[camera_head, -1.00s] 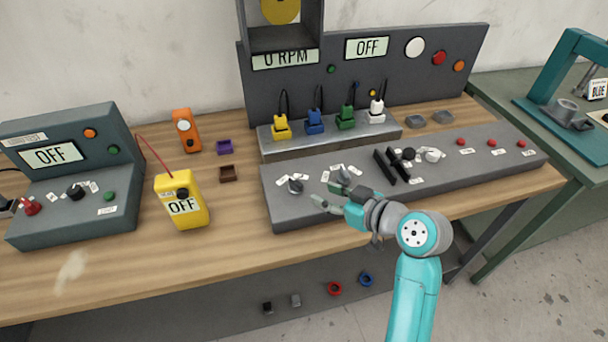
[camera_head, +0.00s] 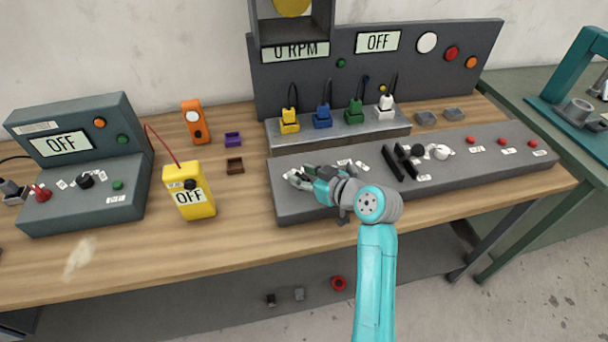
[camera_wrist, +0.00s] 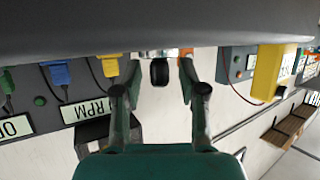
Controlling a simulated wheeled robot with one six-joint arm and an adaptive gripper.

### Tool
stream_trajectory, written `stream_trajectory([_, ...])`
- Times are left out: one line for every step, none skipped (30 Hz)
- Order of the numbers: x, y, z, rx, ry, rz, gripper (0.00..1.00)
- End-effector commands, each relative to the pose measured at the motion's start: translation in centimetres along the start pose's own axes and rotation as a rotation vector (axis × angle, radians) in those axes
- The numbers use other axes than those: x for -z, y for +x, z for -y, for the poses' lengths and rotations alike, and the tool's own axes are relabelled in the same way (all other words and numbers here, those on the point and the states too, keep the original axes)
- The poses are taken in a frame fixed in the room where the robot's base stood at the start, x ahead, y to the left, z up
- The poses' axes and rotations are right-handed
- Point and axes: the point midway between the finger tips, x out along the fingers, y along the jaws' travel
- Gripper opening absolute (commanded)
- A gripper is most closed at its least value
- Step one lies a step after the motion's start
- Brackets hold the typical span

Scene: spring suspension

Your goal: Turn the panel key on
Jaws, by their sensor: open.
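The grey control panel (camera_head: 440,180) lies along the front of the bench. The display on the upright board (camera_head: 378,41) reads OFF. My gripper (camera_head: 291,177) is at the panel's left end and hides the control there. In the wrist view my gripper (camera_wrist: 160,78) is open, its two fingers apart on either side of a small dark knob or key (camera_wrist: 160,72). I cannot tell whether the fingers touch it. A second control seen earlier just to its right is hidden behind my gripper and arm.
Two black levers (camera_head: 399,163) and a round white knob (camera_head: 441,152) stand on the panel to the right. Coloured plugs stand in a strip (camera_head: 340,135) behind. A yellow meter (camera_head: 189,190) stands left of the panel. The bench front (camera_head: 200,250) is clear.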

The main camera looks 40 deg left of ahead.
Motion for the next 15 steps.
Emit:
stream_trajectory([0.01,0.07,0.00,0.000,0.000,0.000,0.42])
stream_trajectory([0.01,0.08,-0.01,0.000,0.000,0.000,0.42])
stream_trajectory([0.01,0.08,-0.01,0.000,0.000,0.000,0.42])
stream_trajectory([0.01,0.07,-0.01,0.000,0.000,0.000,0.42])
stream_trajectory([0.01,0.07,-0.01,0.000,0.000,0.000,0.42])
stream_trajectory([0.01,0.06,-0.01,0.000,0.000,0.000,0.42])
stream_trajectory([0.01,0.06,-0.01,0.000,0.000,0.000,0.42])
stream_trajectory([0.01,0.06,-0.01,0.000,0.000,0.000,0.34])
stream_trajectory([0.01,0.05,-0.01,0.000,0.000,0.000,0.24])
stream_trajectory([0.01,0.05,-0.01,0.000,0.000,0.000,0.17])
stream_trajectory([0.01,0.05,-0.01,0.000,0.000,0.000,0.09])
stream_trajectory([0.01,0.05,-0.01,0.000,0.000,0.000,0.00])
stream_trajectory([0.01,0.05,-0.01,0.000,0.000,0.000,0.00])
stream_trajectory([0.01,0.05,-0.01,0.000,0.000,0.000,0.00])
stream_trajectory([0.01,0.05,-0.01,0.000,0.000,0.000,0.00])
